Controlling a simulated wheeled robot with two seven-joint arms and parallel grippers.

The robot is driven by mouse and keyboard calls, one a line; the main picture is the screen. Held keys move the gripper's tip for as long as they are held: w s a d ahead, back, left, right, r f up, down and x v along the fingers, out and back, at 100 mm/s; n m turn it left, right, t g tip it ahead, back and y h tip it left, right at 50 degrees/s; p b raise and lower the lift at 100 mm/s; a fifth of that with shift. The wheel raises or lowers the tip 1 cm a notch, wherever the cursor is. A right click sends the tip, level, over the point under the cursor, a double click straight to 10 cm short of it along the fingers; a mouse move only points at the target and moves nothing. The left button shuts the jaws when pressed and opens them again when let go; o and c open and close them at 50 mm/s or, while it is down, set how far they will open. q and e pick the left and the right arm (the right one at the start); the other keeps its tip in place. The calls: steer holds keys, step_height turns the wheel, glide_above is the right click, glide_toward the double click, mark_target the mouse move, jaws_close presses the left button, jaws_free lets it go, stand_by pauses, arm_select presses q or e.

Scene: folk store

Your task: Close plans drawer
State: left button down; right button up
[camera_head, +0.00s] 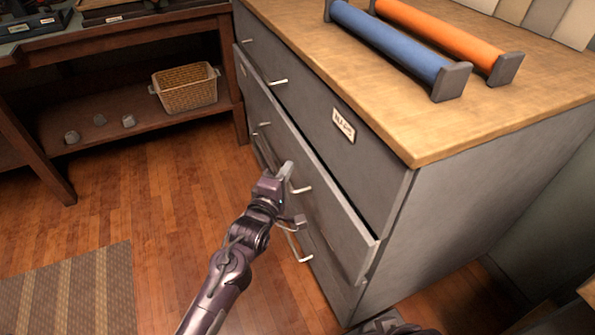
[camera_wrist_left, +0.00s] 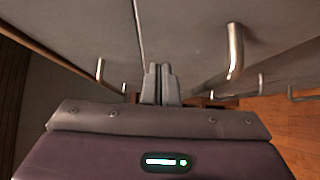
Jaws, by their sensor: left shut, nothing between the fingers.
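A grey cabinet (camera_head: 440,210) with a wooden top has several drawers with metal bar handles. The top drawer front (camera_head: 372,182) is flush and carries a small label (camera_head: 343,125) that I cannot read clearly. The drawer below it (camera_head: 335,215) stands out slightly, with a dark gap along its top edge; I cannot tell whether it is the plans drawer. My left gripper (camera_head: 286,172) is shut and empty, close in front of that drawer beside a handle (camera_head: 303,189). In the left wrist view the shut fingertips (camera_wrist_left: 160,72) are near the grey fronts, between handles (camera_wrist_left: 235,52); contact is unclear.
A blue roll (camera_head: 385,38) and an orange roll (camera_head: 440,32) lie in dark end holders on the cabinet top. A wooden shelf unit with a wicker basket (camera_head: 187,92) stands at the left. A striped rug (camera_head: 75,290) lies on the floor. Floor before the cabinet is clear.

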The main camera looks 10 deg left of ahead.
arm_select(q)
steer(key=shift+w+d, duration=0.4)
steer(key=shift+d, duration=0.25)
steer(key=shift+w+d, duration=0.35)
steer(key=shift+d, duration=0.3)
